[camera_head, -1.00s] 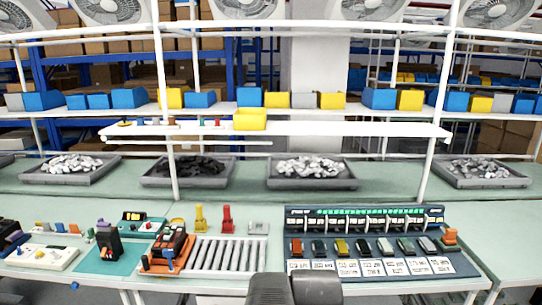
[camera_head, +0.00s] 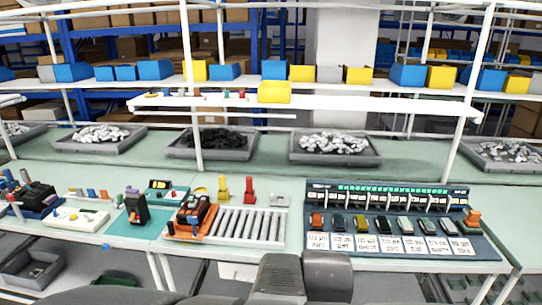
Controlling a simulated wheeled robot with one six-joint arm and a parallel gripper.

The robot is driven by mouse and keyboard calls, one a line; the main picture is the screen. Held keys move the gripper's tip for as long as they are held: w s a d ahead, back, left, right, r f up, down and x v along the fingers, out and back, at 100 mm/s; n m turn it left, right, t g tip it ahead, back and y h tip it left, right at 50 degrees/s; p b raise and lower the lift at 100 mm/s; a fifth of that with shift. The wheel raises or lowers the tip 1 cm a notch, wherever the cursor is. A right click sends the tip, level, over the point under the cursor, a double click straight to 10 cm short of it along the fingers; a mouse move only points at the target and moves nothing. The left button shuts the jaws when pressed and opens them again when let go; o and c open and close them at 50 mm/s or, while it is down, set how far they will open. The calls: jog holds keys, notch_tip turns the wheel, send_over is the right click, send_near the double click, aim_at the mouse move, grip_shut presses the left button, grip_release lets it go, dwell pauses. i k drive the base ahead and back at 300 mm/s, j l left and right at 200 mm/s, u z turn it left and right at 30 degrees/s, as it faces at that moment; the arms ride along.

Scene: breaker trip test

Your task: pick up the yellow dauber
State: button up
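The yellow dauber (camera_head: 222,188) stands upright on the pale green bench, behind the left part of the roller rack. A similar red dauber (camera_head: 249,190) stands just to its right, with a small gap between them. Dark grey parts of my own arm show at the bottom middle of the view, well in front of the daubers. I cannot make out my gripper's fingertips in this view. Nothing is seen touching the yellow dauber.
A roller rack (camera_head: 245,225) lies in front of the daubers, with an orange and black device (camera_head: 193,215) at its left end. A breaker test panel (camera_head: 390,215) stands to the right. A yellow round item (camera_head: 201,191) and a grey block (camera_head: 280,200) flank the daubers. A shelf (camera_head: 330,108) hangs above.

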aim_at(222, 178)
jog(key=i+j+u, duration=0.25)
jog(key=i+j, duration=0.2)
jog(key=i+j+u, duration=0.25)
jog(key=i+j, duration=0.15)
jog(key=i+j+u, duration=0.2)
jog(key=i, duration=0.4)
